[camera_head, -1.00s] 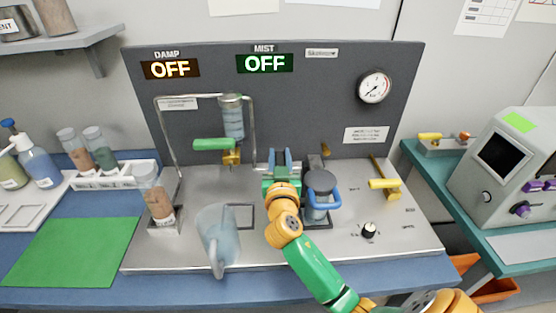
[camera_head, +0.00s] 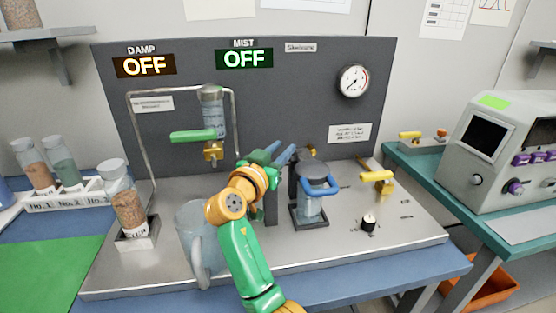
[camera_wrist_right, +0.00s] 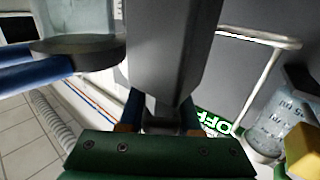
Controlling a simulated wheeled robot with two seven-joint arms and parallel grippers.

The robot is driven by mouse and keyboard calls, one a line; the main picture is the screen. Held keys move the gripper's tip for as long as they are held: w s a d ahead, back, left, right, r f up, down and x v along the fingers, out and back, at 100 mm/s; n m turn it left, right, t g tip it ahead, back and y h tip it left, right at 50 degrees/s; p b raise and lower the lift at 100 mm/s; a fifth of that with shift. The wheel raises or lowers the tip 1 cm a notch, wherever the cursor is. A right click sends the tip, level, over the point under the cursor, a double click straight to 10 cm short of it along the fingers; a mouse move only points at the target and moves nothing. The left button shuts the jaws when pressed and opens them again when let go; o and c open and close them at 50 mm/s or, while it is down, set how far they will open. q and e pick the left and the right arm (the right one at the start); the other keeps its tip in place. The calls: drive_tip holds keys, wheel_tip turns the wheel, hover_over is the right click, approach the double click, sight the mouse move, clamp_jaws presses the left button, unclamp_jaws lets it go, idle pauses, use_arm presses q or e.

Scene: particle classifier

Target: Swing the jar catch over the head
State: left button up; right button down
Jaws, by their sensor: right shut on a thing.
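The jar (camera_head: 310,208) stands upright in its holder on the steel deck. A dark grey round head (camera_head: 312,168) sits on top of it, with a blue looped handle (camera_head: 323,187) on its right side. My right gripper (camera_head: 278,155) is left of the head, apart from it. It is shut on a grey bar, which appears to be the jar catch (camera_head: 271,207). In the right wrist view the grey bar (camera_wrist_right: 172,50) rises between the blue fingers (camera_wrist_right: 160,115). The head (camera_wrist_right: 80,48) and jar show upside down beside it. My left gripper is not in view.
A clear jug (camera_head: 190,235) stands close left of my right forearm. A sample bottle (camera_head: 126,200) is in a holder further left. A green-handled valve (camera_head: 193,136) sits under a hanging bottle.

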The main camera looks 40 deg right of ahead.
drive_tip(key=shift+s, duration=0.1)
idle(0.4)
drive_tip(key=c, duration=0.6)
unclamp_jaws()
drive_tip(key=shift+d, duration=0.15)
drive_tip(key=b+v, duration=0.2)
drive_tip(key=v, duration=0.5)
drive_tip(key=shift+f, duration=0.15)
